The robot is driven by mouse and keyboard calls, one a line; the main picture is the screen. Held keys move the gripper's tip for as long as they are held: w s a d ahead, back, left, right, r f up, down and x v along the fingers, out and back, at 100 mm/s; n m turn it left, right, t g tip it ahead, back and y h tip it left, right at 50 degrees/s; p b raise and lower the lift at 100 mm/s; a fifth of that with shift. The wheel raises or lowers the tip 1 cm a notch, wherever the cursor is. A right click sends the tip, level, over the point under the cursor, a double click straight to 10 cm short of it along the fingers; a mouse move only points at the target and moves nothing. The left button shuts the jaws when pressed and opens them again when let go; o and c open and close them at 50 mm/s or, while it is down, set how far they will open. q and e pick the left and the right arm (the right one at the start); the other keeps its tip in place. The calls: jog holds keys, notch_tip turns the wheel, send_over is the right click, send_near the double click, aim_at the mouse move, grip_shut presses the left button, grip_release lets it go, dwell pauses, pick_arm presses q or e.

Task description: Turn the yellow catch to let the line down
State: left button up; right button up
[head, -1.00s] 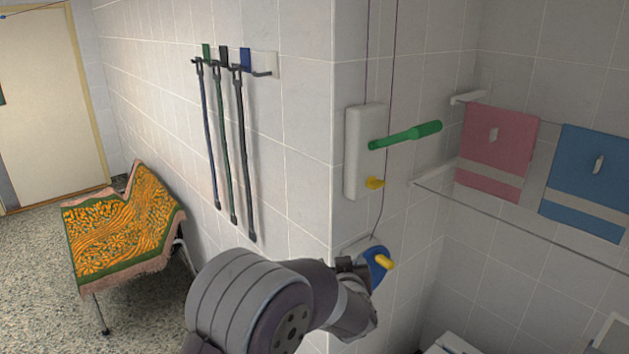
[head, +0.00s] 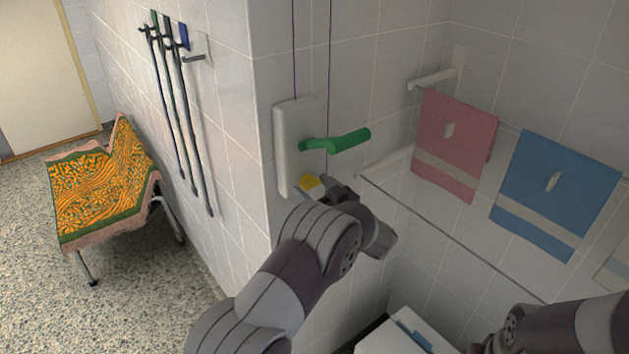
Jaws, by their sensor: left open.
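The yellow catch (head: 309,183) sits at the lower end of a white wall box (head: 283,150) on the corner pillar. A green crank handle (head: 336,141) sticks out of the same box to the right, above the catch. Two thin dark lines (head: 329,60) run up the wall from the box. My left gripper (head: 318,189) is open with its fingers at the catch; I cannot tell whether they touch it. The gripper hides part of the catch and the wall below. My right arm shows at the lower right, but its gripper is not clearly visible.
A pink towel (head: 454,140) and a blue towel (head: 555,190) hang from a rail to the right. Several leads (head: 180,110) hang on the left wall. A bench with an orange-patterned cover (head: 100,190) stands at the left. A white box (head: 400,335) is below.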

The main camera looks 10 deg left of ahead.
pick_arm(q)
jog(key=shift+w+d+f, duration=0.2)
jog(key=shift+w+d, duration=0.1)
jog(key=shift+w, duration=0.15)
jog(key=shift+c, duration=0.3)
jog(key=shift+s+a+r, duration=0.1)
jog(key=shift+s+a, duration=0.1)
jog(key=shift+a, duration=0.05)
jog(key=c, duration=1)
pick_arm(e)
jog(key=shift+w+d+f, duration=0.1)
jog(key=shift+w+d, duration=0.05)
jog(key=shift+w, duration=0.05)
jog(key=shift+f, duration=0.15)
